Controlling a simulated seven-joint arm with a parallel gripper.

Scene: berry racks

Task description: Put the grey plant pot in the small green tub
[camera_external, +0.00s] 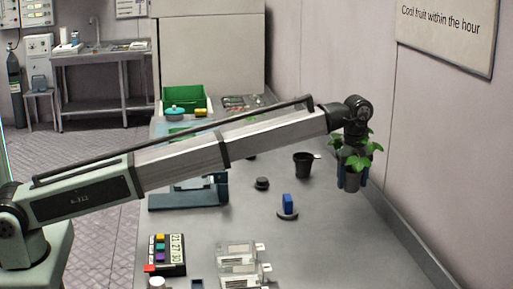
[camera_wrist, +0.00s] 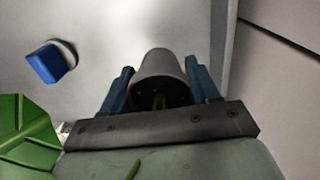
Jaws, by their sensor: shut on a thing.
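My gripper (camera_external: 353,176) is shut on the grey plant pot (camera_external: 352,184), which holds a leafy green plant. The pot hangs at the right side of the bench, seemingly above its surface. In the wrist view the pot (camera_wrist: 161,66) sits between the blue fingers of my gripper (camera_wrist: 160,88), and a green leaf shows at lower left. A green open container (camera_external: 184,97) stands at the far end of the bench.
A dark pot (camera_external: 303,165), a dark round piece (camera_external: 262,184) and a blue block on a round base (camera_external: 287,206) stand left of my gripper. Clear punnets (camera_external: 241,262) and a colored button box (camera_external: 167,256) are at the front. The right wall (camera_external: 420,180) is close.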

